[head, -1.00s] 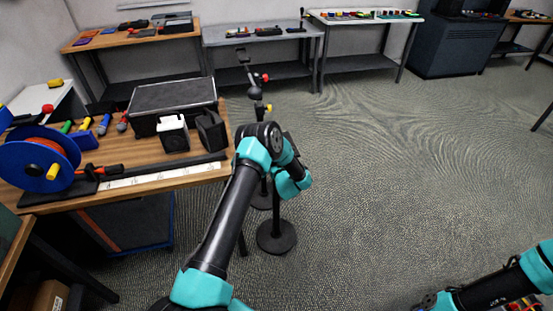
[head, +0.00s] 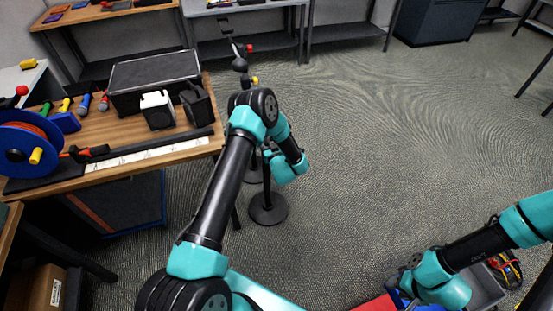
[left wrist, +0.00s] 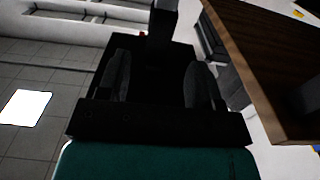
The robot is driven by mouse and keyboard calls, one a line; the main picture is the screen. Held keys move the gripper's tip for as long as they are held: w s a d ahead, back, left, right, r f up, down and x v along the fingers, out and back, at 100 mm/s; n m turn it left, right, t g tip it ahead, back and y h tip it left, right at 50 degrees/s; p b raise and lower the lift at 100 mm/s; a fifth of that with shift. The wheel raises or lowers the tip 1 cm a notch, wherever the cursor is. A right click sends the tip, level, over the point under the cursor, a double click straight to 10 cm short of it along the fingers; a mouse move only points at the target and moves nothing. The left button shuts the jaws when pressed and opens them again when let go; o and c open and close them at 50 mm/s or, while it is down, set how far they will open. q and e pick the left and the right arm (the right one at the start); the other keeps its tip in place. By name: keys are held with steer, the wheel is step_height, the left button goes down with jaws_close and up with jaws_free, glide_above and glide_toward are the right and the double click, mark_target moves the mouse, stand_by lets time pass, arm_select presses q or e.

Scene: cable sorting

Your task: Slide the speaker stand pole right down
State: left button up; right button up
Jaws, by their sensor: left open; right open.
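A thin dark speaker stand pole (head: 267,185) rises from a round black base (head: 268,209) on the floor, just right of the workbench. My left arm hides much of the pole's upper length. In the left wrist view, my left gripper (left wrist: 159,70) is open, with a dark upright shape (left wrist: 162,25) beyond and between its fingers; I cannot tell whether it is the pole. Dark stand parts with a red knob (head: 249,47) and a yellow knob (head: 255,80) show above my left arm. My right arm is at lower right; its fingers do not show.
The wooden workbench (head: 120,172) at left holds a blue cable reel (head: 15,150), a black case (head: 155,80) and small speakers (head: 158,110). A second round base stands behind the first. Grey bins are under my right arm. The middle floor is clear.

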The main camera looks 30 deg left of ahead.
arm_select(q)
steer(key=v, duration=1)
steer(key=s+d+f+m+g+h, duration=0.5)
steer(key=s+d+h, duration=0.2)
steer(key=s+h, duration=0.45)
steer(key=s+d+m+g+h, duration=0.1)
steer(key=s+d+g+h, duration=0.1)
steer(key=s, duration=0.5)
steer(key=s+d+r+m+g+h, duration=0.1)
steer(key=s+d+g+h, duration=0.1)
steer(key=s, duration=0.5)
steer(key=g+h, duration=0.1)
steer(key=g, duration=0.1)
steer(key=shift+s+d+r+g, duration=0.15)
steer(key=shift+r+g, duration=0.2)
steer(key=shift+g, duration=0.05)
